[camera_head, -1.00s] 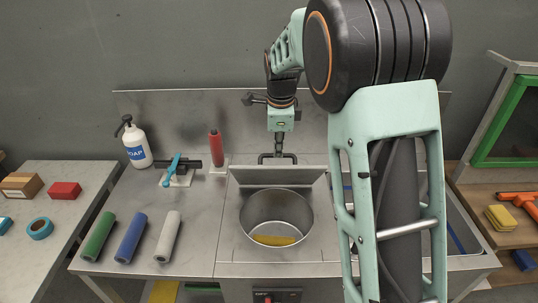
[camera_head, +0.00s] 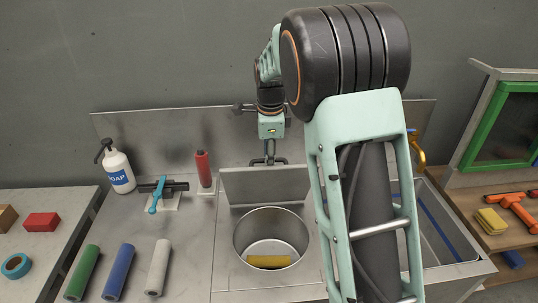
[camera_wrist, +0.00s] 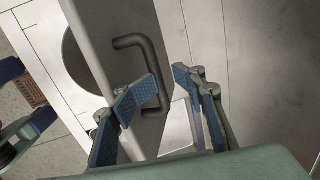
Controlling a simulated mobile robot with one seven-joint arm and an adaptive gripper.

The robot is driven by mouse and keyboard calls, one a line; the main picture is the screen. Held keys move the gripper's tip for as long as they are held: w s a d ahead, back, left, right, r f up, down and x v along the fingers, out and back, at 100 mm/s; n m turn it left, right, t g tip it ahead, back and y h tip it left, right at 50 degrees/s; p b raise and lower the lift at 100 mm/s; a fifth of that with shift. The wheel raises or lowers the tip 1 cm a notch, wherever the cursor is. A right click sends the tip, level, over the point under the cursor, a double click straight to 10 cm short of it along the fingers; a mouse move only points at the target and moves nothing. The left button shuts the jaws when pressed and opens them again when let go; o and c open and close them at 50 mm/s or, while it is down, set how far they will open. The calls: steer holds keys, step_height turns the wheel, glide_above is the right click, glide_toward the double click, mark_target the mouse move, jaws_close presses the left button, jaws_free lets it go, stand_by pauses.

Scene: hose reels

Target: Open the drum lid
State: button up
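The drum lid (camera_head: 265,187) is a grey metal plate standing raised, near upright, behind the round drum opening (camera_head: 237,240). The drum is uncovered, and a yellow piece (camera_head: 270,261) lies inside. The lid's dark U-shaped handle (camera_wrist: 129,41) sticks out from its face in the wrist view. My gripper (camera_wrist: 163,90) is open at the handle. Its blue-padded fingers are apart, and the left finger hides part of the handle. I cannot tell whether they touch it. In the head view, my gripper (camera_head: 270,157) is above the lid's back side and shows small.
Green (camera_head: 82,272), blue (camera_head: 118,271) and grey (camera_head: 157,267) rolls lie left of the drum. A steel sink (camera_head: 440,240) is at right. The steel backsplash (camera_head: 150,128) rises close behind.

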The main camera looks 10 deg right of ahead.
steer(key=shift+f, duration=0.3)
steer(key=shift+w+r+p, duration=0.35)
steer(key=shift+r+p, duration=0.05)
steer(key=shift+p, duration=0.1)
steer(key=w+r+p, duration=0.3)
steer(key=w+r, duration=0.3)
steer(key=w, duration=0.4)
steer(key=shift+d+r, duration=0.15)
steer(key=shift+r, duration=0.2)
stand_by(0.4)
steer(key=v, duration=1.2)
steer(key=shift+w+r, duration=0.1)
steer(key=shift+r, duration=0.05)
